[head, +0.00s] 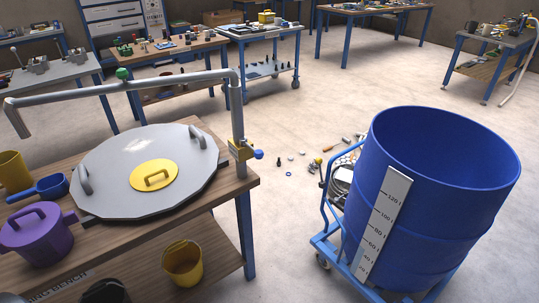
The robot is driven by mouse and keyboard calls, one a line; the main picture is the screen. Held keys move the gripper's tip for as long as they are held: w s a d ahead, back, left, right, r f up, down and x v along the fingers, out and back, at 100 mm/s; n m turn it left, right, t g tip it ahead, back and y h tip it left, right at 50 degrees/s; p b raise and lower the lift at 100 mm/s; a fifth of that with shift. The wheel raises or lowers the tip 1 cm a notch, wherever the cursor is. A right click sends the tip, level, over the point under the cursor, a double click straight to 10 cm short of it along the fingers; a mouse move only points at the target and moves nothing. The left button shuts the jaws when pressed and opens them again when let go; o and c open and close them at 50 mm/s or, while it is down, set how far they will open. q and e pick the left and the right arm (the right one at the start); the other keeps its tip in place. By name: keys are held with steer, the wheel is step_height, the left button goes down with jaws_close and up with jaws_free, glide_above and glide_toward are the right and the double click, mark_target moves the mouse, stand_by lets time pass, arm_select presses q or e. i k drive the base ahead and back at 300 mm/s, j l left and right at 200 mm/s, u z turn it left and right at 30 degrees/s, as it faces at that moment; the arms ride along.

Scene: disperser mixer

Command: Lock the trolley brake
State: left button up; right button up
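The trolley (327,242) is a low blue frame with an upright tubular handle, at the lower right of the head view. A large open blue drum (440,225) stands on it and hides most of its deck. One caster wheel (322,262) shows at the trolley's left corner. I cannot make out a brake pedal or lever, or whether it is locked. Neither of my grippers can be made out in this view.
A wooden bench (225,190) at left carries a round grey lid (130,190), a purple pot (38,230) and a pipe. A yellow bucket (183,262) sits below. Small loose parts (289,174) lie on the floor behind the trolley. Floor between bench and trolley is clear.

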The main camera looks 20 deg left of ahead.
mark_target(322, 184)
steer(key=u, duration=0.4)
steer(key=i+u, duration=0.45)
steer(key=i+l+u, duration=0.4)
steer(key=i, duration=0.25)
steer(key=j, duration=0.1)
